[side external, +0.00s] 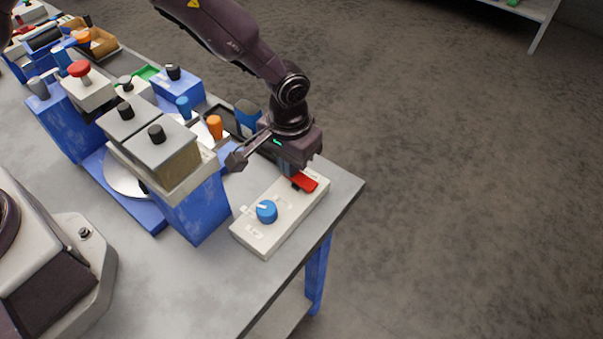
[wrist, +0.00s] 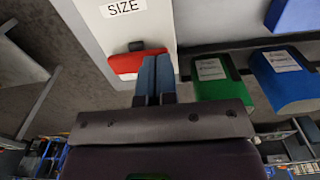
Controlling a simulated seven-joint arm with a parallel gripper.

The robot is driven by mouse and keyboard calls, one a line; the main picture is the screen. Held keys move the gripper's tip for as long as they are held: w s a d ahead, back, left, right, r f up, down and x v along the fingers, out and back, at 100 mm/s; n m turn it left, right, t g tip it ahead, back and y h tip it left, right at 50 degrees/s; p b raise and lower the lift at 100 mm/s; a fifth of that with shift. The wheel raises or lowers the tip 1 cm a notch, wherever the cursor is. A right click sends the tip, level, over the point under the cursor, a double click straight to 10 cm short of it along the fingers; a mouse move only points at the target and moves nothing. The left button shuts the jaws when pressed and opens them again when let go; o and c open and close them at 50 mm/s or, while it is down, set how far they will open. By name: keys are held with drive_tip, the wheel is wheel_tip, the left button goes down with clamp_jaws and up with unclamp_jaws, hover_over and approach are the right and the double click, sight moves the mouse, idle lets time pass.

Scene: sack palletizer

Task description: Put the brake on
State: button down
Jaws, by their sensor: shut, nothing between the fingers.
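A pale control box (side external: 290,222) lies at the table's near right corner. It carries a round blue knob (side external: 266,211) with a white mark and, at its far end, a red lever or paddle (side external: 307,183). The red part also shows in the wrist view (wrist: 136,63), just left of my fingertips. My gripper (side external: 294,174) is shut and empty, pointing down right beside the red part. My gripper (wrist: 155,60) partly overlaps it in the wrist view, so I cannot tell whether they touch. No readable label names the brake.
A blue-based machine with two black-knobbed blocks (side external: 160,150) stands left of the box. A red mushroom button (side external: 79,69) is farther back. Green (wrist: 211,70) and blue (wrist: 284,72) labelled pieces lie right of my fingers. The table edge drops off close on the right.

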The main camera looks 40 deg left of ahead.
drive_tip(key=shift+f, duration=0.1)
drive_tip(key=shift+r, duration=3.5)
